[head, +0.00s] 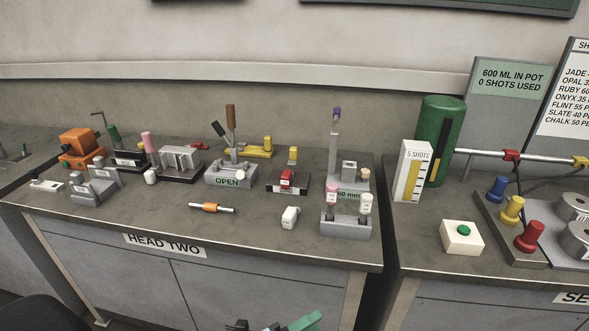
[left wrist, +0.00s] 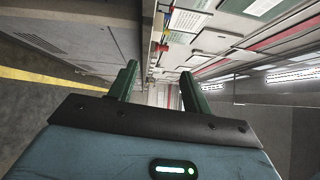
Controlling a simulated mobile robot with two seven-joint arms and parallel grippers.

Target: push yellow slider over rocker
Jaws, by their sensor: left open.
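A small dark fixture (head: 300,187) on the bench labelled HEAD TWO carries a red block (head: 287,177) with a yellow-topped piece (head: 293,154) behind it. These may be the rocker and the yellow slider, but they are too small to be sure. My left gripper (head: 304,321) shows only in part at the bottom edge of the head view, in front of and below the bench, apart from the fixture. In the left wrist view its two green fingers (left wrist: 159,72) are spread, with nothing between them. My right gripper is not in view.
A yellow bracket (head: 258,151), a grey OPEN fixture (head: 232,176) with an upright lever and a grey stand (head: 346,226) with two bottles surround the fixture. An orange-banded rod (head: 211,208) and a white block (head: 290,217) lie in front. The bench's front strip is mostly clear.

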